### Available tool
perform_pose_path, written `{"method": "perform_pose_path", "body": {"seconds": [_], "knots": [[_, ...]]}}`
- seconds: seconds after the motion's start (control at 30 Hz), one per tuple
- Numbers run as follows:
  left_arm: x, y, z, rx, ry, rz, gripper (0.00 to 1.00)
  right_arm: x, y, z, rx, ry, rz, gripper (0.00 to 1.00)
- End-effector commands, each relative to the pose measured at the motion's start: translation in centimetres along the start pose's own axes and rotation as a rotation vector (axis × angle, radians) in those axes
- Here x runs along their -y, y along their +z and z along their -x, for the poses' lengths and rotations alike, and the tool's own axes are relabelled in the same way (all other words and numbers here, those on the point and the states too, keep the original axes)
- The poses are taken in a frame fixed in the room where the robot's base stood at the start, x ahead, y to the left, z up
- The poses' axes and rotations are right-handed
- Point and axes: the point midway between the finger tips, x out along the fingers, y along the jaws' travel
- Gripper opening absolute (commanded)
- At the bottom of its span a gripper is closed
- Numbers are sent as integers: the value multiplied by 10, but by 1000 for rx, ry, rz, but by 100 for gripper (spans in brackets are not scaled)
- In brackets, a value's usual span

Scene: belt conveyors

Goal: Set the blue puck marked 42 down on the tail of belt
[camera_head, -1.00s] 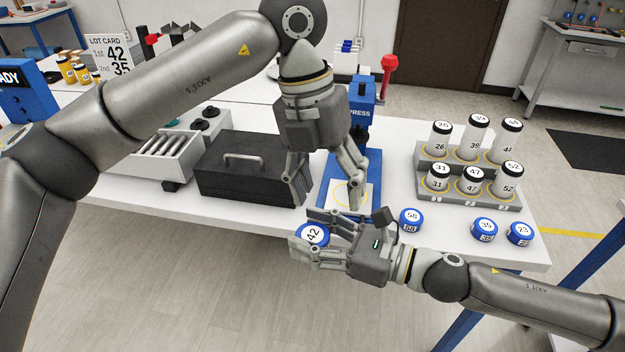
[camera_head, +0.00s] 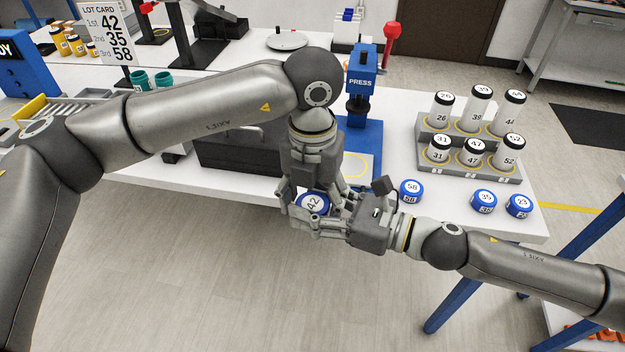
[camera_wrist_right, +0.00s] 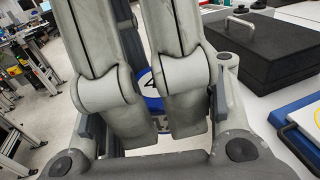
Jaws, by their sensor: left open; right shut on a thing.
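The blue puck marked 42 (camera_head: 312,203) is held in front of the table's front edge in the head view. My right gripper (camera_head: 322,222) is shut on it, coming from the right. My left gripper (camera_head: 310,205) is open, pointing down at the puck with its fingers around it; I cannot tell whether they touch it. In the right wrist view the puck (camera_wrist_right: 151,80) shows only in part between grey fingers. I cannot make out the belt's tail in these views.
A blue press (camera_head: 362,85) stands behind the grippers. A dark box (camera_head: 235,150) with a handle sits left of it. Blue pucks 58 (camera_head: 410,188), 35 (camera_head: 483,200) and 23 (camera_head: 519,205) stand at the right. A rack (camera_head: 470,168) holds several white cylinders. A lot card (camera_head: 106,30) reads 42, 35, 58.

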Motion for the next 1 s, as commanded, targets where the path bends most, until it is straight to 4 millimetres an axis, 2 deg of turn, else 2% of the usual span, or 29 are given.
{"method": "perform_pose_path", "body": {"seconds": [0.13,0.43,0.7,0.73,0.9,1.0], "knots": [[0,0,-9,0,-1,-1,64,0,0,0,1,0,0,26],[0,0,-10,1,-1,-1,62,0,0,0,1,0,0,26],[1,0,-10,0,-2,-1,28,0,0,0,1,0,0,26],[1,0,-10,1,-2,-1,27,0,0,0,1,0,0,54],[1,0,-10,1,-2,-1,27,0,0,0,1,0,0,76],[0,0,-10,1,-2,-1,27,0,0,0,1,0,0,76]]}}
